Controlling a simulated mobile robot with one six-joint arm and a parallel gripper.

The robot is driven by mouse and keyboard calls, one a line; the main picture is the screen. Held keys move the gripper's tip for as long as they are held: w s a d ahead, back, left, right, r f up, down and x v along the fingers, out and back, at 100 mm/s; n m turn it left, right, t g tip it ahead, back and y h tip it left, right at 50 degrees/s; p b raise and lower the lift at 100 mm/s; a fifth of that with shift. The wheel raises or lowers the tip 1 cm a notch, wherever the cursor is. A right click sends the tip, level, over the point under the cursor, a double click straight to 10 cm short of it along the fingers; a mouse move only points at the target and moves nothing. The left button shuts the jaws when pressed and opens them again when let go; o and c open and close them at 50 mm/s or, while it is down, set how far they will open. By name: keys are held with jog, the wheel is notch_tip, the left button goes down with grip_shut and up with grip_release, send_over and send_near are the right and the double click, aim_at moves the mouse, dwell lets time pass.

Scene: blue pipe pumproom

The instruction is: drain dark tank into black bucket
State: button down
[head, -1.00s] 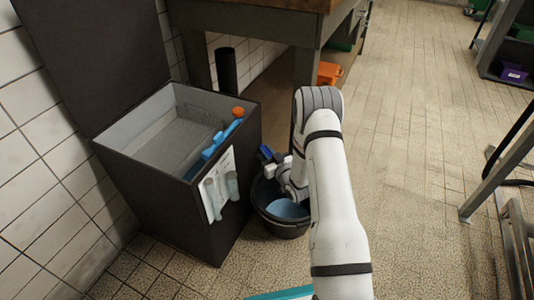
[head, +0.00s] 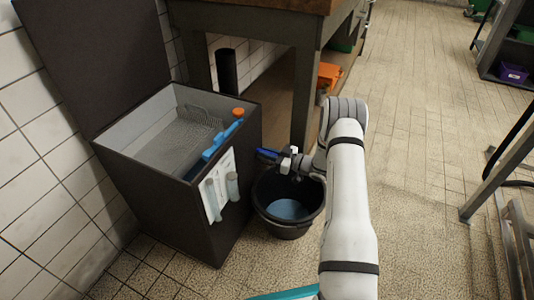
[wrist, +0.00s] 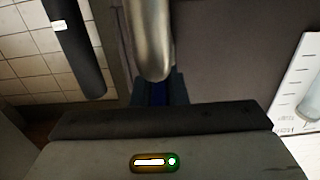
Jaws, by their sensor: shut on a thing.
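The dark tank (head: 165,205) stands at the left with its lid up, and a wire mesh (head: 185,135) shows inside. The black bucket (head: 290,228) stands on the floor against its right side, with blue liquid (head: 287,209) in it. My gripper (head: 280,157) is above the bucket's back rim, beside the tank, shut on a blue handle (head: 266,153). In the wrist view a silver spout (wrist: 150,42) is in front of the jaws, and a dark blue part of the handle (wrist: 158,93) shows beneath it. The jaws hide most of the handle there.
A blue tool with an orange end (head: 222,140) lies on the tank's rim. A sheet (head: 217,185) is on the tank's side. A bench (head: 250,25) with an orange thing (head: 329,74) below is behind. Floor to the right is clear; a metal frame (head: 495,165) is at far right.

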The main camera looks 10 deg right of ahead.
dwell(0.4)
jog(key=c, duration=1.7)
grip_release()
jog(key=p+v, duration=0.3)
jog(key=v, duration=0.4)
jog(key=shift+s+d, duration=0.15)
jog(key=shift+d, duration=0.15)
